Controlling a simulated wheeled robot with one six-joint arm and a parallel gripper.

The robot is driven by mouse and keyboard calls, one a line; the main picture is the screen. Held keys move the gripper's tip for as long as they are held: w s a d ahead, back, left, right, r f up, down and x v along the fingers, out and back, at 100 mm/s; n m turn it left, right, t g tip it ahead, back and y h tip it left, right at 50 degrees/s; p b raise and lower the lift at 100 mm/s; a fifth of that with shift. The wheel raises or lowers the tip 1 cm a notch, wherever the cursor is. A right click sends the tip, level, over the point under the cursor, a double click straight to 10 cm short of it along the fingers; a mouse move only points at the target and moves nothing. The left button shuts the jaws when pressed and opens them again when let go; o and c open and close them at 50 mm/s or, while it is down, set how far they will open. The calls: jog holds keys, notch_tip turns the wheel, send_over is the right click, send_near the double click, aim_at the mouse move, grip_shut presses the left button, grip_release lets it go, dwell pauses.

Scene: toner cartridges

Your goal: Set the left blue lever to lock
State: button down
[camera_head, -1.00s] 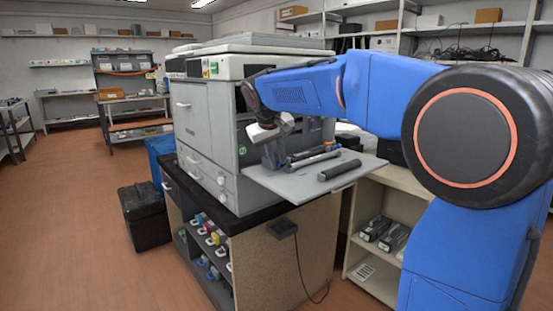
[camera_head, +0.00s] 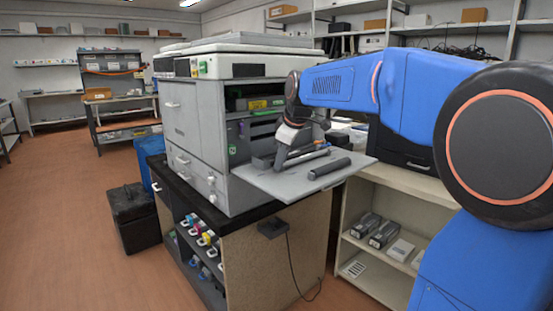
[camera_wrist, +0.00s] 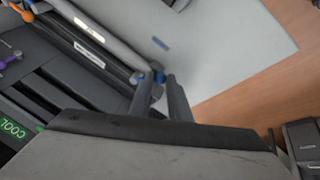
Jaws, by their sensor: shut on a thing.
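The grey printer (camera_head: 196,125) stands open, with its inside showing on the right and a grey front tray (camera_head: 284,186) folded out. My gripper (camera_head: 280,163) is low over the tray, close to the toner cartridges at the opening. In the wrist view my gripper (camera_wrist: 160,97) has its two fingers around a blue lever (camera_wrist: 158,77) at the end of the cartridges. The fingers partly hide the lever, so its exact setting cannot be told. An orange lever (camera_wrist: 12,38) and a purple lever (camera_wrist: 6,62) show at the left.
A loose dark cylinder (camera_head: 329,168) lies on the tray, right of my gripper. A shelf (camera_head: 343,262) with boxed cartridges stands at right.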

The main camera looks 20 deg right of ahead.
jog(key=d+n, duration=0.1)
jog(key=d+n+y, duration=0.1)
jog(key=n, duration=0.1)
jog(key=shift+s+d+f+g+y, duration=0.1)
jog(key=shift+f+g+y, duration=0.2)
jog(key=shift+w+d+n+g+y, duration=0.15)
jog(key=shift+d+n+g+y, duration=0.25)
jog(key=shift+n, duration=0.7)
jog(key=shift+w+d+n+g+y, duration=0.2)
jog(key=shift+d+n+y, duration=0.4)
jog(key=shift+n, duration=0.5)
jog(key=shift+d, duration=0.1)
jog(key=c, duration=1.7)
grip_release()
jog(key=shift+o, duration=0.2)
jog(key=shift+r, duration=0.15)
jog(key=shift+s+d+r, duration=0.1)
jog(key=shift+d+r, duration=0.05)
jog(key=shift+r, duration=0.2)
jog(key=v, duration=1.6)
jog(key=shift+r, duration=0.2)
